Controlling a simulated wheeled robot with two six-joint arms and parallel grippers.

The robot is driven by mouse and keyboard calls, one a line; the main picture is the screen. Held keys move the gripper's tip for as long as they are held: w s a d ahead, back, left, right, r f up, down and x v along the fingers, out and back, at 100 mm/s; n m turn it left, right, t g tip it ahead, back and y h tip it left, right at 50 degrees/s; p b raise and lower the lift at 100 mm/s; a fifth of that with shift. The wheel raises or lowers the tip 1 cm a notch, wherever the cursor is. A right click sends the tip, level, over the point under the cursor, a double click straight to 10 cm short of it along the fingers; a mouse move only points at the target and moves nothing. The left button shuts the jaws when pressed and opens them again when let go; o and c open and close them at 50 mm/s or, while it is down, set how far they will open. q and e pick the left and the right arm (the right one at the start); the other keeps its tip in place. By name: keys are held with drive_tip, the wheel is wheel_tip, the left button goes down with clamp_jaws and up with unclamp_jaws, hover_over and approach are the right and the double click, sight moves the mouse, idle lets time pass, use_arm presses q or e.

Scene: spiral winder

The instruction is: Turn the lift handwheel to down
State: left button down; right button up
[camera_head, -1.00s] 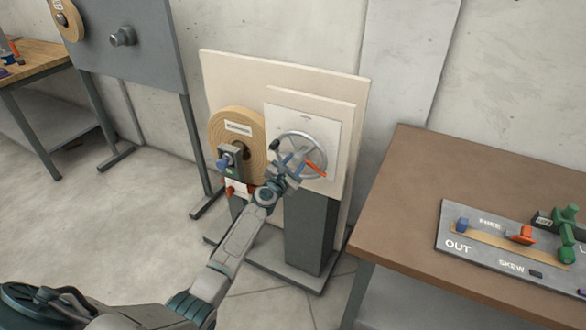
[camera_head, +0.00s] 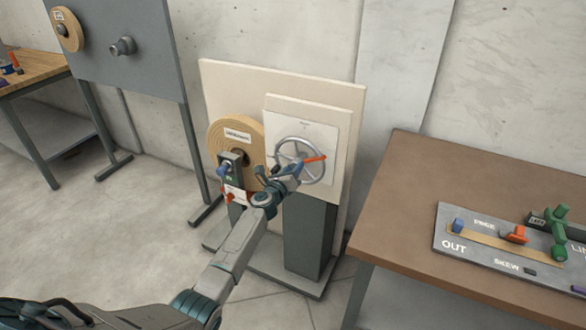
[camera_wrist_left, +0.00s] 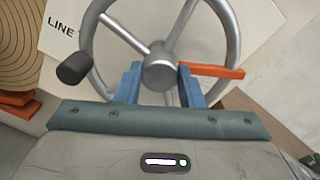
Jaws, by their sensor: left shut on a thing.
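The lift handwheel (camera_head: 319,178) is a grey metal ring with spokes on a pale panel (camera_head: 325,125). An orange bar (camera_head: 315,158) sticks out to the right from its hub and points slightly up. A dark knob (camera_wrist_left: 75,68) sits on the rim, at the left in the left wrist view. My left gripper (camera_wrist_left: 160,85) has its two blue fingers on either side of the hub (camera_wrist_left: 159,71) and is shut on the handwheel. The panel's small marks are too small to read in the head view. My right gripper is not in view.
A brown table (camera_head: 400,205) with a lever panel (camera_head: 455,245) is at the right. A grey board (camera_head: 150,80) stands at the left. Floor at left is clear.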

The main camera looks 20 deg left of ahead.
use_arm(q)
drive_tip(key=shift+f+n+p, duration=0.1)
drive_tip(key=shift+n+p, duration=1.05)
drive_tip(key=shift+n, duration=4.65)
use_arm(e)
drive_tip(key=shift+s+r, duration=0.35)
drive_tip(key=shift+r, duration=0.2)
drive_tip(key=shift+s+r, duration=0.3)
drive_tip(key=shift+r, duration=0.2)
use_arm(q)
drive_tip(key=shift+n, duration=0.3)
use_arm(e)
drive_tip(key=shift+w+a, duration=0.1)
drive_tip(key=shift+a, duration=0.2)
use_arm(q)
drive_tip(key=c, duration=1)
unclamp_jaws()
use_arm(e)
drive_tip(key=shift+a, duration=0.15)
use_arm(q)
drive_tip(key=shift+o, duration=0.2)
drive_tip(key=shift+s, duration=0.1)
